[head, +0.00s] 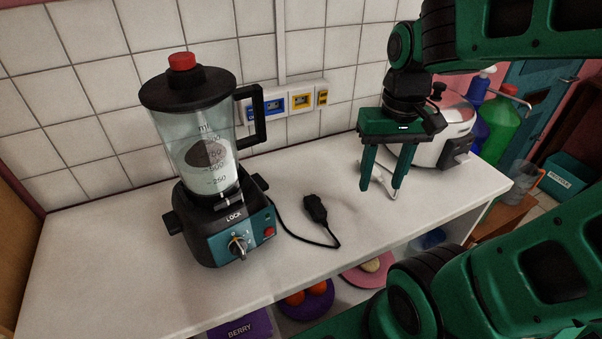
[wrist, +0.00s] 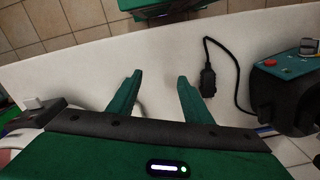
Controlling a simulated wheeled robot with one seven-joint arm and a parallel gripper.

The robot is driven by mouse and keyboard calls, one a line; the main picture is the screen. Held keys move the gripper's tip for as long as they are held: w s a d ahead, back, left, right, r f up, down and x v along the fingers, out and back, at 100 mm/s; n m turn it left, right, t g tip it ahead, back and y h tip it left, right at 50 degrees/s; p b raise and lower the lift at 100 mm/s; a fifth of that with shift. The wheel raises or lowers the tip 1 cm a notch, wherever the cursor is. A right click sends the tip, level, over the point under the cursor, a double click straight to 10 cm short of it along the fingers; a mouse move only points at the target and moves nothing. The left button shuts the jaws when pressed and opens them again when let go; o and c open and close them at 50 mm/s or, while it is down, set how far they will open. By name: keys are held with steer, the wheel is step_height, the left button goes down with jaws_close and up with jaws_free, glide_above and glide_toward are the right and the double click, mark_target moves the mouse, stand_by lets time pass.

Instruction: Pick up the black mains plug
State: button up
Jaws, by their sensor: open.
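The black mains plug (head: 315,208) lies on the white counter, just right of the blender, with its cord running in a loop back to the blender base. In the wrist view the plug (wrist: 208,82) lies to the right of the fingers, apart from them. My gripper (head: 380,193) is open and empty over the counter, right of the plug in the head view. Its two green fingers (wrist: 158,80) point down, spread apart, with nothing between them.
The blender (head: 205,160) stands left of the plug. A white cooker (head: 455,130) stands behind my gripper, with green and blue bottles (head: 500,125) beyond. Wall sockets (head: 290,102) sit on the tiles. The counter (head: 110,270) is clear around the plug; plates lie on a shelf below.

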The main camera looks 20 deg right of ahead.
steer(key=w+a+r+n, duration=0.1)
steer(key=w+a+n, duration=0.35)
steer(key=a, duration=0.65)
glide_above(320, 209)
steer(key=shift+m, duration=0.45)
steer(key=f, duration=0.4)
steer(key=shift+w+a+f, duration=0.1)
steer(key=shift+a, duration=0.1)
steer(key=shift+d+f, duration=0.1)
steer(key=shift+f, duration=3)
jaws_close()
